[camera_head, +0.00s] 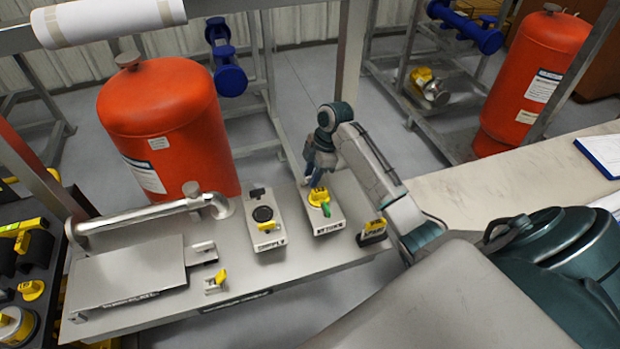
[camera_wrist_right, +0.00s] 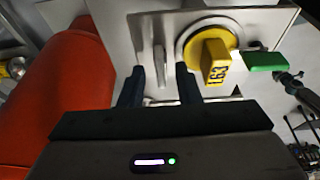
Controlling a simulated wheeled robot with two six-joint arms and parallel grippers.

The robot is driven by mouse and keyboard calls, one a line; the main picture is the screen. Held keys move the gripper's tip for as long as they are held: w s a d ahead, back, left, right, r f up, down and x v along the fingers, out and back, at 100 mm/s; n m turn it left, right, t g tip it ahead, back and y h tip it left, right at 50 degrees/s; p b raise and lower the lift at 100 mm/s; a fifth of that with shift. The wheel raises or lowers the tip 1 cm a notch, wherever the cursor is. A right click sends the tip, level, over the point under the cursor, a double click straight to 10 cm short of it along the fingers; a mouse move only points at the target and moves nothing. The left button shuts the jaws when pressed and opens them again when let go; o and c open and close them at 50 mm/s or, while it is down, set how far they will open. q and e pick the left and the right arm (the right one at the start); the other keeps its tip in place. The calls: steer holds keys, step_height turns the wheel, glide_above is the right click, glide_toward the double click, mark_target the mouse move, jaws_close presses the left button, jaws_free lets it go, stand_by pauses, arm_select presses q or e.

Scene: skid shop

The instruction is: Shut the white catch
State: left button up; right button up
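My right gripper (camera_head: 316,182) is over the right-hand labelled box (camera_head: 328,222) on the bench. In the right wrist view its dark fingers (camera_wrist_right: 160,88) are apart. A thin pale upright lever (camera_wrist_right: 159,60) shows between them with a gap on each side; I cannot tell for certain that it is the white catch. It is hidden in the head view. The knob also shows in the head view (camera_head: 319,197). My left gripper is not in view.
The grey bench also holds a second labelled box (camera_head: 265,222), a flat plate (camera_head: 130,275) with pale brackets (camera_head: 203,252), a yellow tab (camera_head: 221,275) and a yellow-topped block (camera_head: 373,230). A bent pipe (camera_head: 140,217) and a red tank (camera_head: 165,120) stand behind at left.

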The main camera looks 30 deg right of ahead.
steer(key=shift+c, duration=0.7)
steer(key=shift+s, duration=0.1)
jaws_close()
steer(key=shift+n+g, duration=0.5)
steer(key=shift+n, duration=1.3)
steer(key=shift+b, duration=0.3)
steer(key=n+g, duration=0.1)
steer(key=n, duration=0.2)
steer(key=shift+b, duration=0.3)
steer(key=shift+r, duration=0.1)
